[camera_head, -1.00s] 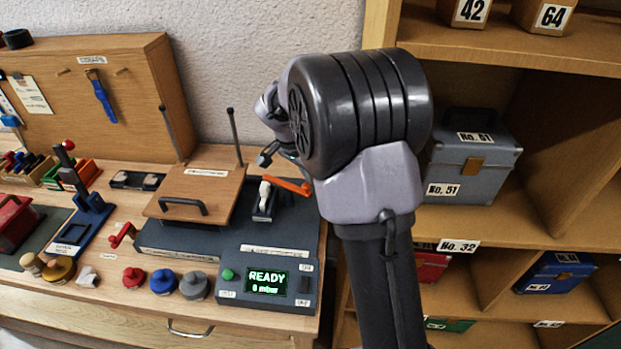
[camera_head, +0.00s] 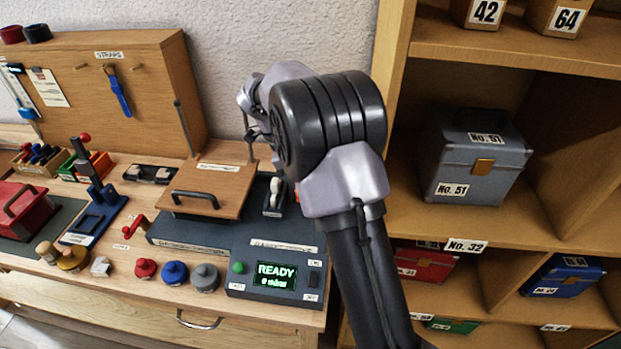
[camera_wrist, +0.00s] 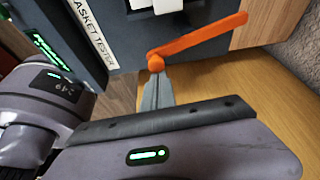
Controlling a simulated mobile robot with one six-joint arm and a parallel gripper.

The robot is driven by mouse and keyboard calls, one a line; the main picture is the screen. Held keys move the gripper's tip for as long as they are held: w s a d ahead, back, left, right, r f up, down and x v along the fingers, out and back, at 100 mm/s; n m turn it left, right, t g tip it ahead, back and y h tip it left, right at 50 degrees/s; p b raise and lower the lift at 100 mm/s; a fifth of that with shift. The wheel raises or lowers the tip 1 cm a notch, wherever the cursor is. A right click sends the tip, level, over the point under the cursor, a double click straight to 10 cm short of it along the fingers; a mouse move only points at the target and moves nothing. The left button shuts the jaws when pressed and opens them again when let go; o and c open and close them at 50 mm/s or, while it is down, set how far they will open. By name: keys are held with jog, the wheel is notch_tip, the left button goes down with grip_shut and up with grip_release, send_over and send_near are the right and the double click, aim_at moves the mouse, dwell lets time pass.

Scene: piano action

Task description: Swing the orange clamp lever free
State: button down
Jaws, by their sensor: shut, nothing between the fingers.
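The orange clamp lever (camera_wrist: 200,40) shows in the wrist view as a flat bar, its bent end at left and its long end reaching up right past the tester's edge. My gripper (camera_wrist: 156,80) is shut and empty, its fingertips right by the lever's bent end; I cannot tell whether they touch. In the head view only a sliver of orange shows beside my arm, and my fingertips are hidden. The gasket tester (camera_head: 200,236) is a dark blue base with a wooden lid (camera_head: 215,182), lying closed, and a clamp with a white part (camera_head: 274,190) at its right.
The tester's display (camera_head: 275,274) reads READY, 0 mbar. Coloured knobs (camera_head: 174,273) line the bench front. Two thin rods stand behind the lid. A shelf unit with numbered cases (camera_head: 480,160) stands close on the right. Bare wood lies beside the tester in the wrist view.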

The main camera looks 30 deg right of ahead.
jog(key=shift+w+a+m, duration=0.1)
jog(key=shift+a+m, duration=0.25)
jog(key=shift+m, duration=0.35)
jog(key=shift+a+p, duration=0.3)
jog(key=shift+p, duration=0.05)
jog(key=shift+w+a, duration=0.1)
